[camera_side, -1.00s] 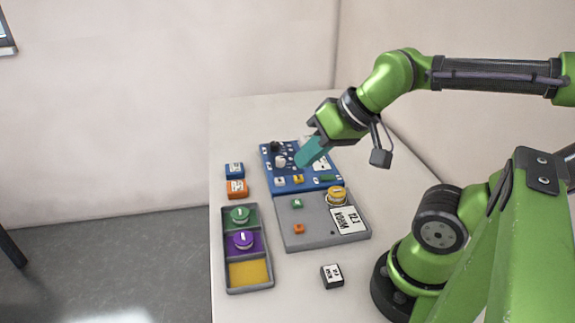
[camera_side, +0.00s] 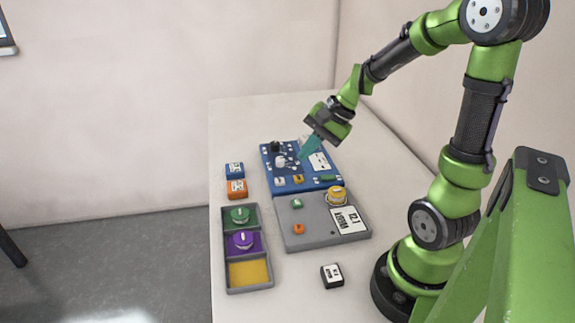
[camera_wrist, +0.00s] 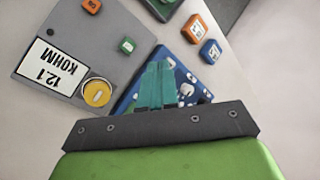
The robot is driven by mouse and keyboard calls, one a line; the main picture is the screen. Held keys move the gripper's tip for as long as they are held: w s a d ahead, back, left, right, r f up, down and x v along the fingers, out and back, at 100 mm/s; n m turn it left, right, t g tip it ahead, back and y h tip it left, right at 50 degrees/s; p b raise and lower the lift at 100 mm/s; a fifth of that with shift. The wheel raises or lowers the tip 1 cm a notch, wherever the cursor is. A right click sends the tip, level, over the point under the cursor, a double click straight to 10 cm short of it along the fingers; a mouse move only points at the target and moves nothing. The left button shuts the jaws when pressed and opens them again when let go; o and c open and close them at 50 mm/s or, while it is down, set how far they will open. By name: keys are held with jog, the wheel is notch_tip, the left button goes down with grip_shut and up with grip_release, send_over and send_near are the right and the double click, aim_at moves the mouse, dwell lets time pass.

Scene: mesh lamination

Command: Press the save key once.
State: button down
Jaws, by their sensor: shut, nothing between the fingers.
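The grey meter box (camera_side: 315,235) lies on the table with a display reading 12.1 KOHM (camera_side: 348,220), a yellow knob (camera_side: 336,195), a small green key (camera_side: 296,203) and a small orange key (camera_side: 299,229). In the wrist view, the green key (camera_wrist: 126,45) and orange key (camera_wrist: 91,5) carry marks too small to read, so I cannot tell which is the save key. My gripper (camera_side: 304,156) is shut and empty, its teal fingers pointing down over the blue panel behind the box. In the wrist view the fingers (camera_wrist: 157,66) hide part of that panel.
The blue panel (camera_side: 312,184) bears knobs and small keys. Left stand a blue block (camera_side: 234,170), an orange block (camera_side: 237,189) and a tray (camera_side: 225,262) with green and purple knobbed pieces. A black labelled block (camera_side: 332,276) lies in front. The table's right side is clear.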

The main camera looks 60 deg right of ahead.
aim_at(302, 178)
jog(key=w+d+f+m+t, duration=0.1)
jog(key=w+d+m+t, duration=0.1)
jog(key=w+d+m, duration=0.2)
jog(key=shift+w+d+m+t+y, duration=0.4)
jog(key=shift+d+m, duration=0.5)
jog(key=shift+d, duration=0.15)
jog(key=shift+f, duration=0.15)
jog(key=shift+f, duration=4.35)
jog(key=shift+f, duration=0.4)
